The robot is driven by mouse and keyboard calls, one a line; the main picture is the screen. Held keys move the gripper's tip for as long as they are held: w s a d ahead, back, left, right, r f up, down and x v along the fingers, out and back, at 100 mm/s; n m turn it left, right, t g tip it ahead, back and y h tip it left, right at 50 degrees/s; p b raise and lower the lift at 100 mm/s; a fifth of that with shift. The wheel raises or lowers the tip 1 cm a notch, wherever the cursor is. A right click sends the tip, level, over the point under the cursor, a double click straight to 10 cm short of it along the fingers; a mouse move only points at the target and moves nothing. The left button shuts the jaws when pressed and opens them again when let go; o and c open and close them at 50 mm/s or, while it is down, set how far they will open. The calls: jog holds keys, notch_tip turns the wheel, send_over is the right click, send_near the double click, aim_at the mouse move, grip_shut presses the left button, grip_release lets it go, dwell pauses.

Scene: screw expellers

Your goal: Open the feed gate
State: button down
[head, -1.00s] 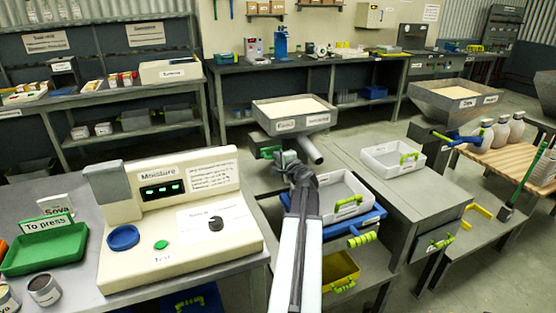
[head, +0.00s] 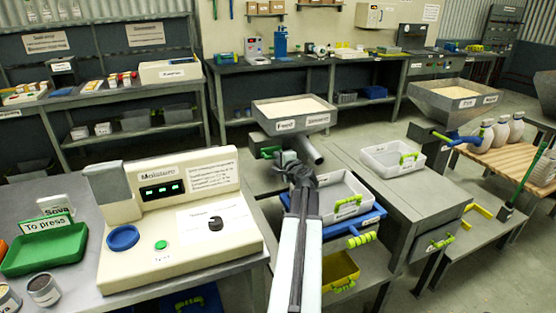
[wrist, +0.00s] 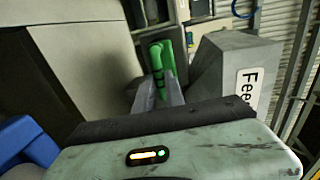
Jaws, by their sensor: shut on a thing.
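The feed hopper (head: 262,113) is a grey tray-like box of pale material, with a "Feed" label on its front. A green gate handle (head: 268,152) sits below its front left. My gripper (head: 283,159) is at this handle. In the wrist view my gripper (wrist: 163,92) has its grey fingers closed around the lower part of the green handle (wrist: 161,55). The gate plate itself is hidden, so I cannot tell how far it stands open.
A grey spout (head: 309,150) sticks out just right of my gripper. A white tray with a green handle (head: 347,205) lies below, beside my arm. The cream moisture meter (head: 180,230) stands on the bench at left. Another hopper (head: 458,100) is at right.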

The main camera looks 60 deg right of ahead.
dwell(0.3)
jog(key=v, duration=0.3)
jog(key=f+v, duration=0.1)
jog(key=shift+s+a+r, duration=0.15)
jog(key=shift+s+a, duration=0.15)
jog(key=shift+s, duration=0.05)
jog(key=c, duration=1.4)
grip_release()
